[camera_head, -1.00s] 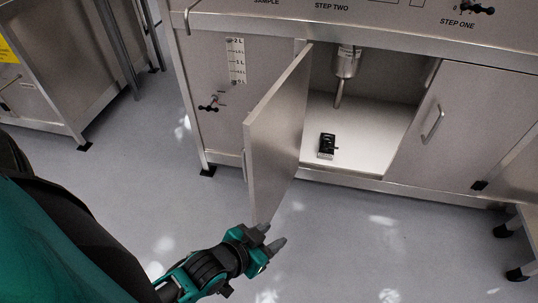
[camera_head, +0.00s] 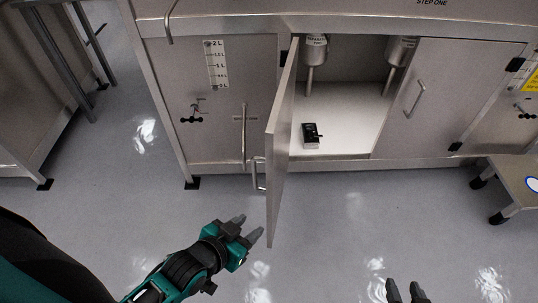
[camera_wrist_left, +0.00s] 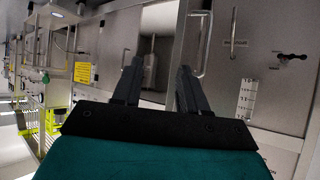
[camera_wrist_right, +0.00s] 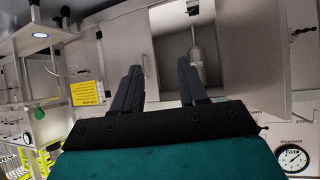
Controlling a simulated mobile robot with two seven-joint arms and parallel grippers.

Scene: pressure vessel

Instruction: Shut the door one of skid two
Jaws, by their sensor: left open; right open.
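The open cabinet door (camera_head: 281,150) swings out from the skid (camera_head: 230,100) and stands nearly edge-on in the head view, with a bar handle (camera_head: 257,174) on its left face. Behind it the compartment (camera_head: 345,110) is open, with a small black device (camera_head: 311,134) on its white floor. My left gripper (camera_head: 250,228) is open and empty, low and just left of the door's lower outer edge, seemingly apart from it. My right gripper (camera_head: 405,290) is open and empty at the bottom edge of the head view, right of the door. The left wrist view shows the open fingers (camera_wrist_left: 158,88) facing the skid.
A closed door (camera_head: 435,90) with a handle is right of the opening. A small step stool (camera_head: 515,185) stands at the far right. Another steel bench (camera_head: 35,90) is at the left. The grey floor (camera_head: 340,220) before the skid is clear.

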